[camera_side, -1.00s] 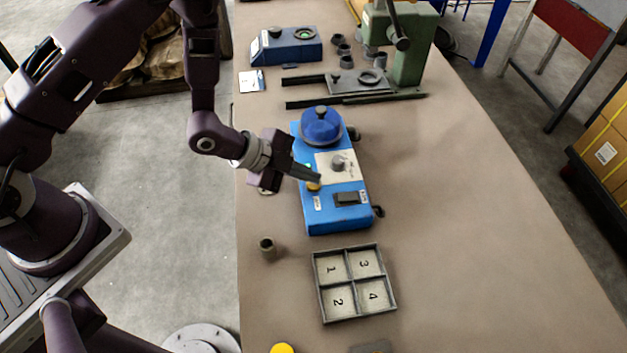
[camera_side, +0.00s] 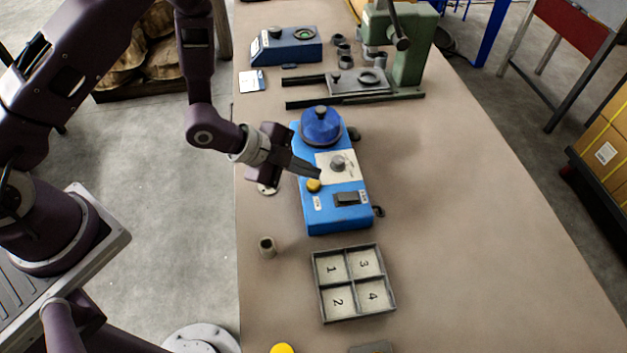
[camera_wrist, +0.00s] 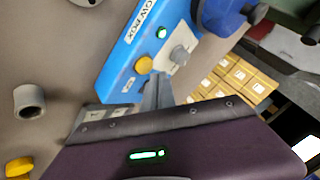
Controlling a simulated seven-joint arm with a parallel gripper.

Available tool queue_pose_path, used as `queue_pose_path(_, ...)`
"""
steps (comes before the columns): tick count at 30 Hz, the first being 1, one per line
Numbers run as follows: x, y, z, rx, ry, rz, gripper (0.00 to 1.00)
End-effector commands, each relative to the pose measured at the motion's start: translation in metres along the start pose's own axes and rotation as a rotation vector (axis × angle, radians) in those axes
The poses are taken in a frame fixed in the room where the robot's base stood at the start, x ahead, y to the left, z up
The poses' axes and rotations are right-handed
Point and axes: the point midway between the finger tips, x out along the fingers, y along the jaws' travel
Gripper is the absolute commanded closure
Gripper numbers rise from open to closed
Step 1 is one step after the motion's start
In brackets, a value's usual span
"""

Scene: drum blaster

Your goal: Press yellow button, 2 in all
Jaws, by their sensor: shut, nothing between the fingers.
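The blue drum blaster (camera_side: 333,217) stands on the table with a blue domed lid (camera_side: 321,127) at its far end. Its yellow button (camera_side: 314,185) is on the top, beside a grey knob (camera_side: 337,163) on a white plate. The button also shows in the wrist view (camera_wrist: 144,65), uncovered, near a lit green lamp (camera_wrist: 162,32). My gripper (camera_side: 318,173) is shut and empty. Its tips are just above and beside the yellow button, with a small gap showing. In the wrist view the fingers (camera_wrist: 158,88) point at the box next to the button.
A four-part numbered tray (camera_side: 347,283) and a small grey cup (camera_side: 267,247) stand nearer than the blaster. A green press (camera_side: 413,48) and another blue device (camera_side: 286,46) stand behind. The right side of the table is clear.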

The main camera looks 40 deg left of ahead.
Motion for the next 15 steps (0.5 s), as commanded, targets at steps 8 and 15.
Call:
queue_pose_path(8, -0.011, -0.009, -0.009, 0.001, 0.001, -0.003, 1.0)
queue_pose_path(15, -0.028, -0.021, -0.021, 0.001, 0.002, -0.002, 1.0)
